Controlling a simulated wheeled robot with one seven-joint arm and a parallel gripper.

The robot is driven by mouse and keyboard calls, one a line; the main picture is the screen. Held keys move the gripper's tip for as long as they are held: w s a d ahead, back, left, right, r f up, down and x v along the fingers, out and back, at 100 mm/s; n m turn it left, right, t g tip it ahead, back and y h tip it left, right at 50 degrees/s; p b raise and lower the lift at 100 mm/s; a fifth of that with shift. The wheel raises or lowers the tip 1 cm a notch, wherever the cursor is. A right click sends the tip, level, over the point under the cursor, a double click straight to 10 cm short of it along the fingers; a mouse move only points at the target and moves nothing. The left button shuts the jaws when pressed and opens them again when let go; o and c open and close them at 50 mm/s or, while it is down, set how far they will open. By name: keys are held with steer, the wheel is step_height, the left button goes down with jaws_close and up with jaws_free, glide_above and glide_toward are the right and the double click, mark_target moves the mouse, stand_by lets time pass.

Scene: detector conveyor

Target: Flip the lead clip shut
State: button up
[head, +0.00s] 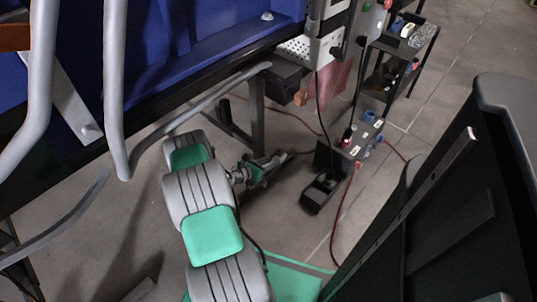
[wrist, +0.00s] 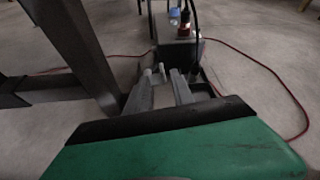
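I cannot pick out the lead clip with certainty. A dark box (head: 350,150) stands on the floor, with plugs and leads on its top and a black, tilted flap-like part (head: 324,187) at its near end. The box also shows in the wrist view (wrist: 178,48), with a dark part of its near end behind the fingers. My gripper (head: 286,157) is low, to the left of the box and apart from it. In the wrist view my gripper (wrist: 163,72) points towards the box, its fingers apart with nothing seen between them.
A blue conveyor (head: 200,60) with grey rails fills the upper left, and its dark leg (head: 257,115) stands close to my gripper. Red cable (head: 345,215) lies on the floor around the box. A black rack (head: 405,60) stands behind. A large black panel (head: 450,210) is at right.

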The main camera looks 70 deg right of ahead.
mark_target(281, 158)
steer(key=b+x, duration=0.2)
steer(key=x, duration=0.5)
steer(key=shift+s+f, duration=0.1)
steer(key=shift+s, duration=0.05)
steer(key=shift+s+d, duration=0.1)
steer(key=shift+d, duration=0.2)
steer(key=shift+c, duration=0.2)
jaws_close()
